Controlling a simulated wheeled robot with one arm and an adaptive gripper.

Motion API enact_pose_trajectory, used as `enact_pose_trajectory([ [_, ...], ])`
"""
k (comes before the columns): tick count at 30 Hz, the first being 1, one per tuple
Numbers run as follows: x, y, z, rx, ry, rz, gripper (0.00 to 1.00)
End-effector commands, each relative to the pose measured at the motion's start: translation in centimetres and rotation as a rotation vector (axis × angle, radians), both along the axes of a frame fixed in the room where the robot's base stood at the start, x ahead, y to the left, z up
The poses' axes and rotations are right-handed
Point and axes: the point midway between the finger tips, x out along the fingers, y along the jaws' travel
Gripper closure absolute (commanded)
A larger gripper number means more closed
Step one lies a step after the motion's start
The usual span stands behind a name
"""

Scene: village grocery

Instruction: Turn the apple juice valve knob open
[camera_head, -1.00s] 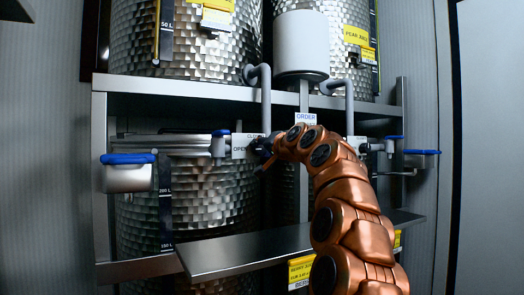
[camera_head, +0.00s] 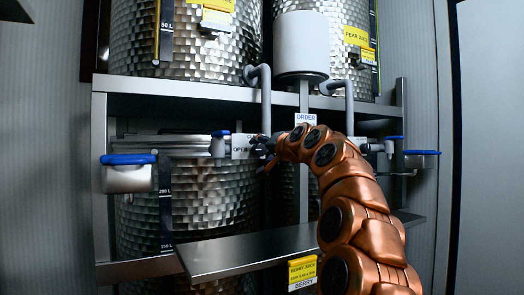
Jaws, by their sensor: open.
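My gripper (camera_head: 263,148) is small and dark at the end of my copper arm, open, in front of the middle of the tank rack. It is beside a white sign (camera_head: 241,146) with "OPEN" on it and partly covers that sign's right end. A blue-topped valve knob (camera_head: 220,133) stands just left of the sign, apart from the gripper. Another blue-topped valve (camera_head: 393,138) is right of my arm. No label reading apple juice is legible, so I cannot tell which knob is the apple one. Anything directly behind the gripper is hidden.
A metal shelf (camera_head: 245,252) juts out below the gripper. Grey pipes (camera_head: 265,100) come down above it, beside a white cylinder (camera_head: 301,45). Blue-lidded boxes (camera_head: 128,175) sit at the rack's sides. Yellow labels read pear juice (camera_head: 356,36) and berry juice (camera_head: 302,270).

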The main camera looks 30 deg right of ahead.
Motion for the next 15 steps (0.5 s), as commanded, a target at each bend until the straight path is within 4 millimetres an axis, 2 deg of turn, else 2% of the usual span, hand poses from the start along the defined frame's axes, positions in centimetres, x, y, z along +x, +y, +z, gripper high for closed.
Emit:
enact_pose_trajectory([
  [15, -5.1, 0.5, 0.4, 0.002, -0.002, 0.002, 0.32],
])
